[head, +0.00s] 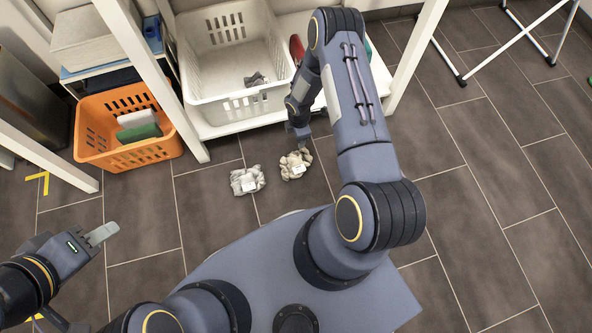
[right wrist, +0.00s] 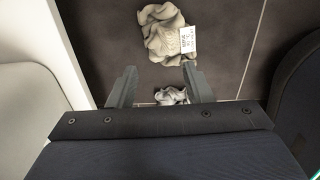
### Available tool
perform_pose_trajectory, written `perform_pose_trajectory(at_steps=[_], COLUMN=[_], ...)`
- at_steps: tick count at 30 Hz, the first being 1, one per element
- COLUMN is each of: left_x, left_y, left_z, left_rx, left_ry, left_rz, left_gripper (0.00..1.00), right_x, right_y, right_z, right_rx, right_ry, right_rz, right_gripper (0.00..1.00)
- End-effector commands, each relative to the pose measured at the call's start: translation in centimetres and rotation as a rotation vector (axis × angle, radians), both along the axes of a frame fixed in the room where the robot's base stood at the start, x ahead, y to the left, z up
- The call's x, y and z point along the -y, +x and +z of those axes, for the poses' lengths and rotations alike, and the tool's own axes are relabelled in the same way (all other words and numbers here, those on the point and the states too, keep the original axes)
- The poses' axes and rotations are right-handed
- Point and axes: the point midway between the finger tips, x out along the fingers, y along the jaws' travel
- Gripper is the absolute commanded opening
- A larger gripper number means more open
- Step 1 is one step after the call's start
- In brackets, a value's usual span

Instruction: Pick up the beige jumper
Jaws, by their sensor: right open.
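The beige jumper (head: 295,164) lies crumpled on the dark floor tiles with a white tag on it. In the right wrist view a beige crumpled garment with a printed tag, which looks like the jumper (right wrist: 165,33), lies beyond the fingertips. My right gripper (head: 300,133) hangs just behind the jumper in the head view. Its two fingers are apart and empty in the right wrist view (right wrist: 160,70). My left gripper (head: 100,235) is at the lower left, far from the jumper; its jaw gap cannot be made out.
A grey-white garment (head: 246,181) lies close to the left of the jumper; a pale garment (right wrist: 171,96) shows low between the fingers. A white basket (head: 222,85) stands on a white shelf behind. An orange crate (head: 95,153) is at left. The floor at right is mostly clear.

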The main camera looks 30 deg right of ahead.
Motion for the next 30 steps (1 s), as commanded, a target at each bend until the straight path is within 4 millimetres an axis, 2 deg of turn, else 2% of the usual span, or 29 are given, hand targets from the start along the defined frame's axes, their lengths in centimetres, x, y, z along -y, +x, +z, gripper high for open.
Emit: perform_pose_trajectory(at_steps=[1,3,9,14,21,24,30], left_x=[0.0,0.0,0.0,0.0,0.0,0.0,0.0], left_y=[0.0,0.0,0.0,0.0,0.0,0.0,0.0], left_z=[-1.0,-1.4,-2.2,-2.7,-4.7,-4.9,-4.8], left_rx=[0.000,0.000,0.001,0.001,0.000,0.000,0.000], left_ry=[0.000,0.000,0.000,0.000,0.000,0.000,0.000], left_rz=[0.000,0.000,0.000,0.000,0.000,0.000,0.000], left_gripper=[0.36,0.36,0.36,0.36,0.36,0.36,0.36], right_x=[-0.3,-0.5,-0.8,-1.0,-1.7,-1.7,-1.7], right_y=[-0.5,-0.8,-1.0,-1.1,-1.4,-1.3,-1.3], right_z=[-2.4,-3.8,-6.3,-7.5,-11.1,-11.8,-11.7], right_rx=[-0.008,-0.012,-0.015,-0.015,-0.017,-0.015,-0.015], right_ry=[0.001,0.002,0.003,0.003,0.003,0.003,0.003], right_rz=[0.032,0.060,0.076,0.075,0.073,0.072,0.072], right_gripper=[0.45,0.45,0.45,0.45,0.45,0.45,0.45])
